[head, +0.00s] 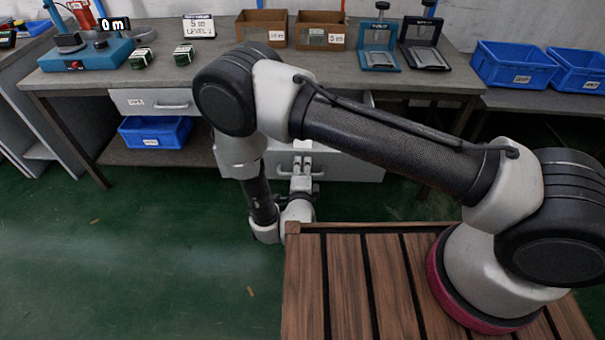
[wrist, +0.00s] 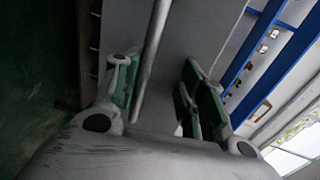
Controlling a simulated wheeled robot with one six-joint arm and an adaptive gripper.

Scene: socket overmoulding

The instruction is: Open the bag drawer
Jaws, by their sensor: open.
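My gripper (head: 302,168) is in front of a wide grey drawer (head: 350,166) under the workbench, right of centre in the head view. My arm partly covers this drawer, and I cannot read a label on it. In the wrist view my gripper (wrist: 157,75) is open, with green-padded fingers on either side of a long pale handle bar (wrist: 152,60). The bar runs between the fingers, closer to the left one. I cannot tell whether it touches. The grey drawer front (wrist: 195,35) lies behind the bar. A labelled upper drawer (head: 125,101) at the left is shut.
The workbench top (head: 225,65) carries brown boxes (head: 262,27), two stands and a blue device (head: 85,57). A blue bin (head: 155,132) sits on the lower shelf. More blue bins (head: 513,65) stand at right.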

